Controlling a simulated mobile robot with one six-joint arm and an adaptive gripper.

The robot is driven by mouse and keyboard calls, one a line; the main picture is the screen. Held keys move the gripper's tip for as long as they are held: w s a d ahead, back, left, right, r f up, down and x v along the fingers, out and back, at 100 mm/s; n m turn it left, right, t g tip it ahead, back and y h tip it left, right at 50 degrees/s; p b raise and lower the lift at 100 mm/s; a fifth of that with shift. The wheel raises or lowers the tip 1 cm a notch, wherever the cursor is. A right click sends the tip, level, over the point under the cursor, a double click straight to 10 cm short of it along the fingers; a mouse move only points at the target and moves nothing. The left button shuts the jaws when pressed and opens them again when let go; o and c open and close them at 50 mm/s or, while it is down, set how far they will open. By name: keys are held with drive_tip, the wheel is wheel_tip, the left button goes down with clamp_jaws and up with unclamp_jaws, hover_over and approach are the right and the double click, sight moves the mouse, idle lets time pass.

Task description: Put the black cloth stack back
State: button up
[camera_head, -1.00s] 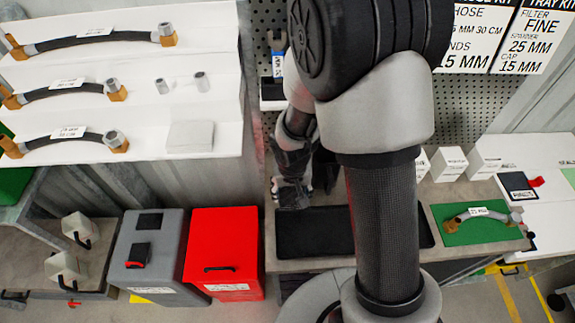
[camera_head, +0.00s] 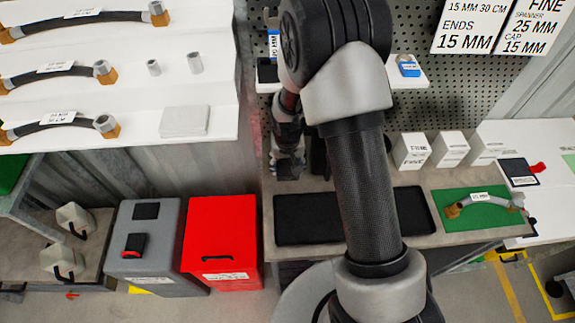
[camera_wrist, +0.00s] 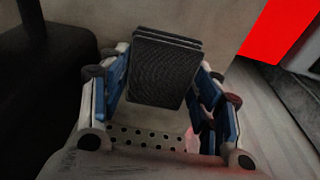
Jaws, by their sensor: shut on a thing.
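The black cloth stack (camera_wrist: 165,65) shows in the wrist view as thin dark textured layers. It sits between the two fingers of my gripper (camera_wrist: 165,80), which is shut on it. In the head view my gripper (camera_head: 290,168) is at the left end of the workbench, behind the black mat (camera_head: 298,232). The stack cannot be made out clearly there. A pale grey surface lies beyond the stack in the wrist view.
A red bin (camera_head: 222,240) and a grey bin (camera_head: 146,260) stand left of the bench. White boxes (camera_head: 412,150) stand at the bench's back. A green mat (camera_head: 470,228) with a hose lies at right. My arm hides part of the black mat.

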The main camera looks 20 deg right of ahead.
drive_tip(key=shift+f, duration=0.2)
drive_tip(key=o, duration=1.1)
